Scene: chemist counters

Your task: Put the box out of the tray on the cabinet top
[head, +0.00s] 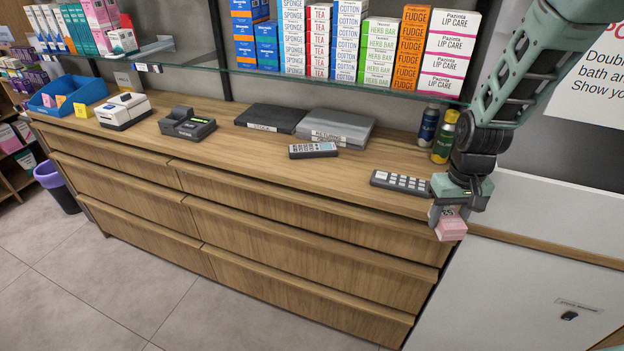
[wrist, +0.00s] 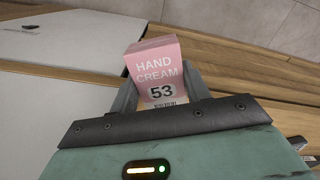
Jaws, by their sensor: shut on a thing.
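A pink box (head: 452,227) labelled "HAND CREAM 53" is between the fingers of my gripper (head: 447,214). My gripper is shut on it and points down at the front right corner of the wooden cabinet top (head: 250,163). The wrist view shows the box (wrist: 155,66) upright between both fingers, its label facing the camera. In the head view the box overlaps the cabinet's right front edge; its height above the top I cannot tell. A blue tray (head: 84,93) stands at the far left of the cabinet top, with small yellow and pink items or labels at its front.
A grey keypad remote (head: 402,182) lies just left of my gripper. Another remote (head: 313,150), grey folders (head: 335,127) and a card terminal (head: 187,124) lie further left. A glass shelf with boxes hangs above.

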